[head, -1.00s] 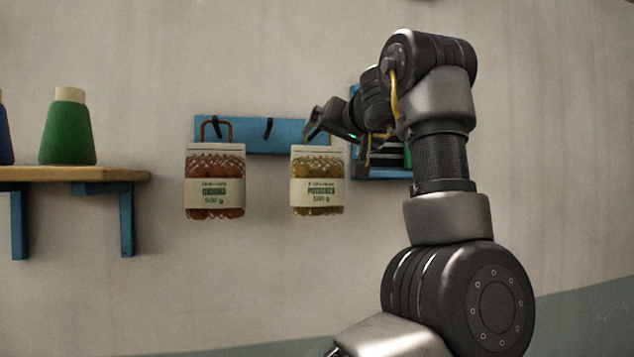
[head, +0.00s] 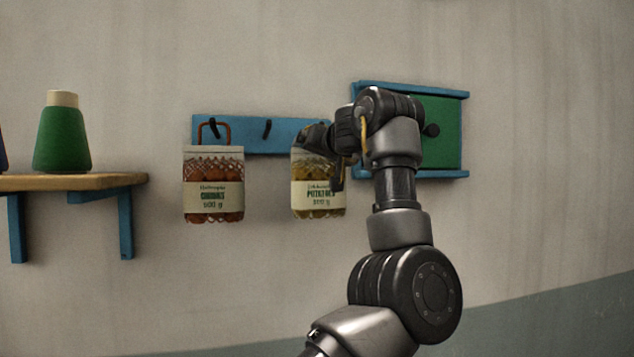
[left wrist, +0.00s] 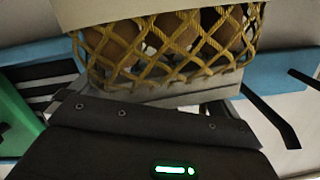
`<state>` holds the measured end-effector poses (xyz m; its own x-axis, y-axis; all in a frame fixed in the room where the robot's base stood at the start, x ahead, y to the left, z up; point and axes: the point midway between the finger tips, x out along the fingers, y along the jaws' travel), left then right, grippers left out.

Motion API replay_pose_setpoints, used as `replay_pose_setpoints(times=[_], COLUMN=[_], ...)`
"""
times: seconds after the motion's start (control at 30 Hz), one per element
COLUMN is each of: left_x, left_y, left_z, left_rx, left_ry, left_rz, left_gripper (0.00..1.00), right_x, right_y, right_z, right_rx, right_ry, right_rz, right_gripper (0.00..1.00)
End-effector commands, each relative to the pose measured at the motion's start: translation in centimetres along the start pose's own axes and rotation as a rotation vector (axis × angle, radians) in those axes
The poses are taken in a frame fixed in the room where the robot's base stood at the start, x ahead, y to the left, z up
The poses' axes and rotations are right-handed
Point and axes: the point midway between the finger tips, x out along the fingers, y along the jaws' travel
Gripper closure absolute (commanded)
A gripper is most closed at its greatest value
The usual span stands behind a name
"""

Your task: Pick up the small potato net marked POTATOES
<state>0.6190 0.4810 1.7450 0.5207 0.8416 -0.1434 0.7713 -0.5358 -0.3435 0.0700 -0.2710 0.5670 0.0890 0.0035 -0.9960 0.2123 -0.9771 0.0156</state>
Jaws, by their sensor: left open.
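The potato net (head: 318,200) hangs at the right end of a blue hook rail. It has a yellow mesh, a pale header and a cream label that reads POTATOES. My left gripper (head: 327,157) is open at the net's upper right part, and its dark fingers hide part of the header and the hook there. I cannot tell whether they touch the net. In the left wrist view the yellow mesh (left wrist: 165,42) with brown potatoes fills the top, close in front of the dark gripper body. My right gripper is not in view.
A second net (head: 213,190) with reddish contents hangs from the blue rail (head: 245,140) by a brown loop. A bare black hook (head: 267,127) lies between the nets. A blue-framed green cabinet (head: 445,135) is at right, a wooden shelf (head: 70,182) with a green spool (head: 62,140) at left.

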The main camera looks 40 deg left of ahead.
Motion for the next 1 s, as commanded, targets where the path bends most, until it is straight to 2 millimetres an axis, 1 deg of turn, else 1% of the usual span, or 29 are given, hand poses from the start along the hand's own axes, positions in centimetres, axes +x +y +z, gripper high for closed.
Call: replay_pose_setpoints(times=[0.23,0.7,0.73,1.0], left_x=[0.16,0.16,0.10,0.01], left_y=[0.04,0.02,-0.06,-0.07], left_z=[0.05,0.06,-0.07,-0.14], left_rx=[-0.001,-0.001,-0.001,-0.001], left_ry=[0.000,0.000,0.003,0.002], left_rz=[0.001,0.001,0.000,0.000], left_gripper=[0.00,0.62,0.64,0.64], right_x=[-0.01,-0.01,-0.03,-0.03], right_y=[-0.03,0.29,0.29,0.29], right_z=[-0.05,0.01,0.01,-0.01], right_rx=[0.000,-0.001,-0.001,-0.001], right_ry=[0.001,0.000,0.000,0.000], right_rz=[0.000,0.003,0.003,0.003], right_gripper=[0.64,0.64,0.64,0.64])
